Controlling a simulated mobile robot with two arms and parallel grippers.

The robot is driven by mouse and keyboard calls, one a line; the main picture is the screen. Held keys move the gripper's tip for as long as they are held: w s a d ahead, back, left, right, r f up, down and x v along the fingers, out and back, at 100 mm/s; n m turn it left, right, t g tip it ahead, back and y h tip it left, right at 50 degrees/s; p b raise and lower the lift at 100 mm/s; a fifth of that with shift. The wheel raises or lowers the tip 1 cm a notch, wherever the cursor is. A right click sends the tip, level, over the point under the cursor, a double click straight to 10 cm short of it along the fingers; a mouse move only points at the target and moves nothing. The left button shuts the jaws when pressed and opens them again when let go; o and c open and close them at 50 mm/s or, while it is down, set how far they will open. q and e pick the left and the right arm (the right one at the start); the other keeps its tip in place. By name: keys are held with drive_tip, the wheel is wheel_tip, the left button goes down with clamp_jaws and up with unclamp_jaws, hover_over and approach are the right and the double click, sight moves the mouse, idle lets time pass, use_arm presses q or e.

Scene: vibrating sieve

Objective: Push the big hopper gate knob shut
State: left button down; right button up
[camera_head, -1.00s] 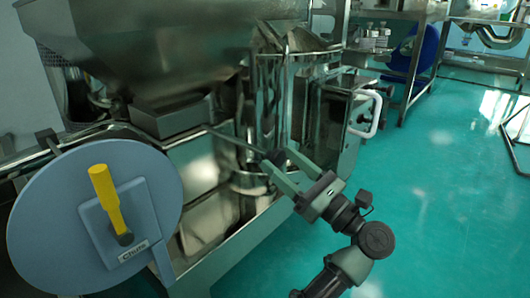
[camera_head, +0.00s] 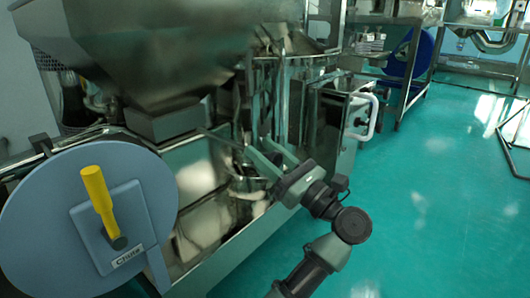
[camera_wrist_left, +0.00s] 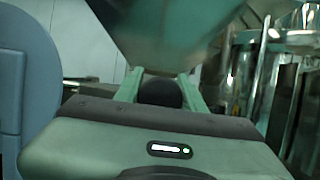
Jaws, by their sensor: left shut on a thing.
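The big steel hopper (camera_head: 165,45) fills the upper left of the head view, with a box-shaped gate housing (camera_head: 168,120) below it. A thin rod (camera_head: 220,138) runs out of the housing to the right, towards my left gripper (camera_head: 258,154). In the left wrist view, the dark round gate knob (camera_wrist_left: 160,93) sits between the two green fingers, which are shut on it. The knob is mostly hidden by the fingers in the head view. The hopper's underside also shows above the knob in the wrist view. My right gripper is not in view.
A blue-grey round disc (camera_head: 50,220) with a yellow handle (camera_head: 98,200) and a "Chute" label stands at the lower left. A steel cabinet with a white handle (camera_head: 366,116) is beyond the gripper. Green floor (camera_head: 440,200) is open on the right.

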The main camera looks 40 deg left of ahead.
sight(237, 143)
use_arm(q)
drive_tip(key=a, duration=0.8)
drive_tip(key=shift+w, duration=0.35)
drive_tip(key=shift+a, duration=0.15)
drive_tip(key=shift+r, duration=0.1)
drive_tip(key=c, duration=0.9)
unclamp_jaws()
drive_tip(key=shift+a, duration=0.1)
